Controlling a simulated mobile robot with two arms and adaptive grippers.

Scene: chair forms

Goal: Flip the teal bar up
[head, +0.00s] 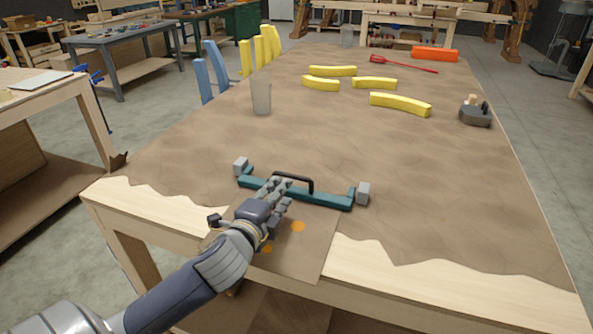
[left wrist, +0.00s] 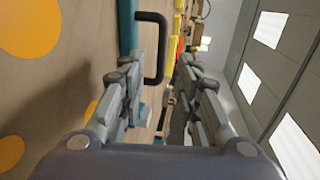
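The teal bar (head: 321,198) lies across the brown paper near the table's front edge, with a grey block (head: 241,166) at its left end and another (head: 363,193) at its right end. A black handle (head: 296,177) arches over its middle. My left gripper (head: 277,186) is at the bar's middle, just left of the handle in the head view. In the left wrist view the gripper's fingers (left wrist: 158,78) are apart, with the black handle (left wrist: 159,48) seen between them and the teal bar (left wrist: 127,28) by the left finger. Contact cannot be told. My right gripper is not in view.
A cardboard sheet with orange dots (head: 298,226) lies in front of the bar. A grey cup (head: 261,96), several yellow curved pieces (head: 400,103), a grey tool (head: 475,115) and an orange block (head: 435,54) stand farther back. Blue and yellow slats line the left edge.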

